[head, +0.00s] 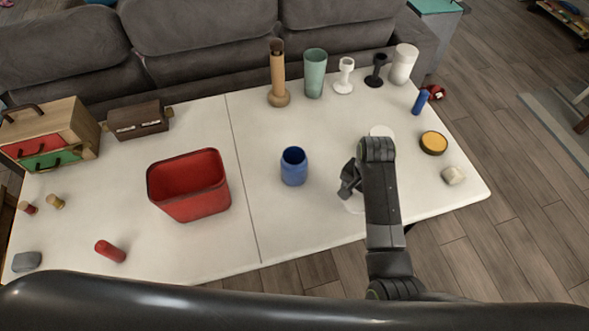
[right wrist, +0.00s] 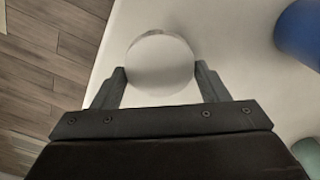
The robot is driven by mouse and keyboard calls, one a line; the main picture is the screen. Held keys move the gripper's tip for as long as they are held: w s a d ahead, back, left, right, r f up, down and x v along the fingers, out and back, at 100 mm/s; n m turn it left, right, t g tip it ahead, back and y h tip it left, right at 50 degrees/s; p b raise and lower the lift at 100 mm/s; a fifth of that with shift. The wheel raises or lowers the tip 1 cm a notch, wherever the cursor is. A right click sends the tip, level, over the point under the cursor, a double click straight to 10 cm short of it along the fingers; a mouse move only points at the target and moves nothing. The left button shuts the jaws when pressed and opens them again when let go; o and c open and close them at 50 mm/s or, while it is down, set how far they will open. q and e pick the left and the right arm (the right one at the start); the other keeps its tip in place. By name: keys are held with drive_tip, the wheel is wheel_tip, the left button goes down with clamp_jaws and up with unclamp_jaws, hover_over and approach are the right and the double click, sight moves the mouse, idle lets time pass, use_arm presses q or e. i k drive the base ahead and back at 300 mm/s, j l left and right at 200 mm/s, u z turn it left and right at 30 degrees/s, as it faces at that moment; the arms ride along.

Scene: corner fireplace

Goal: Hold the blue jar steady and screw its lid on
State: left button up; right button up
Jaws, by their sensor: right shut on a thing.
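The blue jar (head: 294,173) stands upright and open on the white table, right of the red bin. Part of it also shows at the upper right of the right wrist view (right wrist: 302,32). My right gripper (head: 352,189) is right of the jar and apart from it. It is shut on a pale round disc, which looks like the lid (right wrist: 160,66); the disc sits between both fingers in the right wrist view. In the head view the disc (head: 355,204) is partly hidden by the gripper. Its height above the table is hard to judge. My left gripper is not in view.
A red bin (head: 188,205) stands left of the jar. A wooden vase (head: 278,80), green cup (head: 315,75) and candle holders line the back. Another white disc (head: 381,130), a yellow-topped tin (head: 433,142) and a stone (head: 453,175) lie right. Table around the jar is clear.

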sight(293, 162)
drive_tip(key=k, duration=0.65)
drive_tip(key=u, duration=1.25)
drive_tip(key=k+l, duration=0.1)
drive_tip(key=l, duration=0.3)
drive_tip(key=k+l, duration=0.1)
drive_tip(key=l, duration=0.75)
drive_tip(key=k+l, duration=0.15)
drive_tip(key=l, duration=0.3)
